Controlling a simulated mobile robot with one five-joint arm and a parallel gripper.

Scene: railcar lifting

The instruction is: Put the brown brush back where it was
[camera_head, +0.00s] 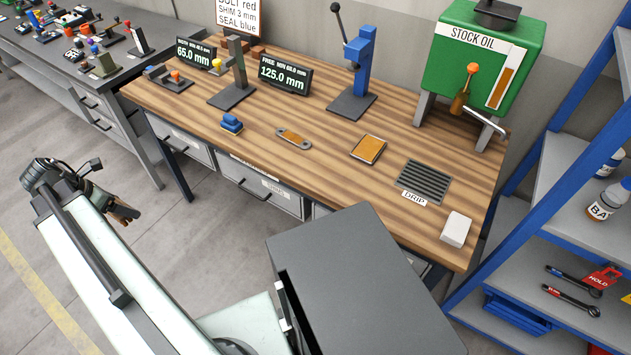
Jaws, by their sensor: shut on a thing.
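My gripper (108,202) is at the left of the head view, at the end of my outstretched arm. It is over the floor, in front of the wooden workbench (330,190) and apart from it. It is shut on a small brown thing (125,211), which I take to be the brown brush. Only a short brown part shows beyond the dark jaws, so its full shape and tilt are hidden. No other brush stands out clearly on the bench.
A blue-framed shelf (565,230) stands right.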

